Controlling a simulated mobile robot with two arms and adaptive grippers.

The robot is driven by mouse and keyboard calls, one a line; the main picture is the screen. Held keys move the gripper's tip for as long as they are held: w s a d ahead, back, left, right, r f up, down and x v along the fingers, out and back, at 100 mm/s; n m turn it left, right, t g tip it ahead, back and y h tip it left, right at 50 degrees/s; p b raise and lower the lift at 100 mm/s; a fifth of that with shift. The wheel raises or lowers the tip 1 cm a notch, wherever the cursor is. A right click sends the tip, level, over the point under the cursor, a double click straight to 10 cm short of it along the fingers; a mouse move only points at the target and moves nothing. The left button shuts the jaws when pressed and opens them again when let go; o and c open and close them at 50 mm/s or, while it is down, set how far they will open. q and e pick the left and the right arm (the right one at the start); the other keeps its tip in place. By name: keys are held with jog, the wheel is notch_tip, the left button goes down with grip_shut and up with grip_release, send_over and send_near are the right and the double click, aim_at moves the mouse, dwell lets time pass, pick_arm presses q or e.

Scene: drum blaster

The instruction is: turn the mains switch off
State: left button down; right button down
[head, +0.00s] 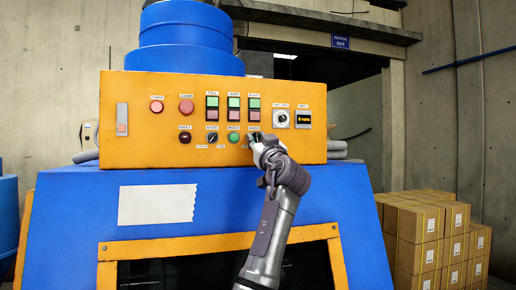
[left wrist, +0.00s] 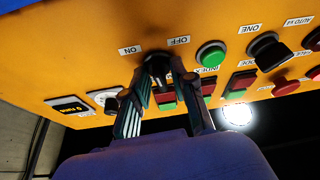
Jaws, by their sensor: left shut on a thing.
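The orange control panel (head: 140,145) fills the middle of the head view. In its lower row, near the centre, a small dark rotary knob, the mains switch (head: 252,136), is mostly hidden by my left gripper (head: 265,145). In the left wrist view the knob (left wrist: 157,64) is black, with upside-down ON and OFF labels beside it. The gripper's two fingers (left wrist: 168,100) are at either side of the knob and shut on it. Which way the knob points is hidden by the fingers.
A green button (head: 233,138) and a MODE knob (head: 212,138) sit left of the switch. Green and red button pairs (head: 253,107) are just above. A round dial (head: 281,119) is to the right. Stacked cardboard boxes (head: 430,240) stand at the right.

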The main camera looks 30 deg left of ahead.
pick_arm(q)
jog(key=m+t, duration=0.1)
jog(key=m, duration=0.1)
jog(key=shift+s+m+h, duration=0.1)
jog(key=shift+m+h, duration=0.3)
jog(key=m, duration=0.2)
jog(key=m+t+h, duration=0.1)
jog(key=m, duration=0.1)
jog(key=shift+r+t+h+b, duration=0.15)
jog(key=shift+t+h+b, duration=0.15)
jog(key=m+h, duration=0.1)
jog(key=m, duration=0.2)
jog(key=m+t+h+p, duration=0.1)
jog(key=m, duration=0.2)
jog(key=shift+s+a+r+m+h, duration=0.1)
jog(key=shift+s+m+h, duration=0.05)
jog(key=shift+m+h, duration=0.2)
jog(key=shift+h, duration=0.25)
jog(key=c, duration=1.3)
grip_release()
jog(key=shift+o, duration=0.2)
jog(key=v, duration=1.2)
jog(key=shift+f, duration=0.25)
